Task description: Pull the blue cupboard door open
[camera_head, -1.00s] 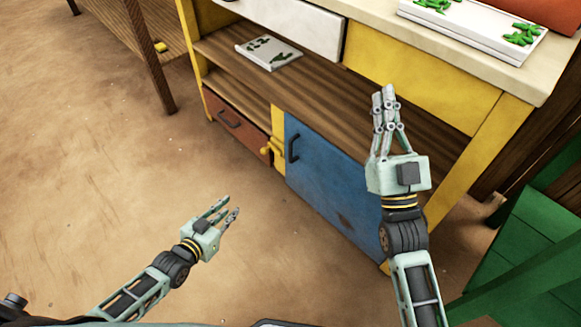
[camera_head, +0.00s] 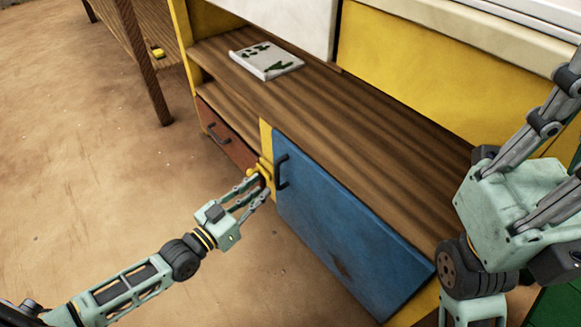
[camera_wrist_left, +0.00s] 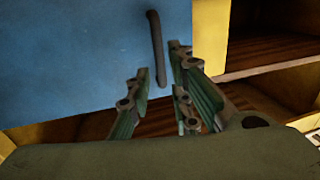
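The blue cupboard door (camera_head: 335,225) is at the lower front of the yellow-framed stall and looks shut. Its dark bar handle (camera_head: 282,171) is near its left edge. My left gripper (camera_head: 258,183) is open and empty, just in front of the handle. In the left wrist view, the handle (camera_wrist_left: 157,48) stands above the gap between the spread fingers, with the blue door (camera_wrist_left: 75,55) behind it; contact cannot be made out. My right gripper (camera_head: 545,150) is at the right edge, large and close, with its fingertips cut off by the frame.
A yellow latch-like piece (camera_head: 264,170) sits on the post left of the door, close to my left fingers. A red-brown drawer (camera_head: 228,142) is further left. A marked white board (camera_head: 265,60) lies on the wooden shelf (camera_head: 345,105) above.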

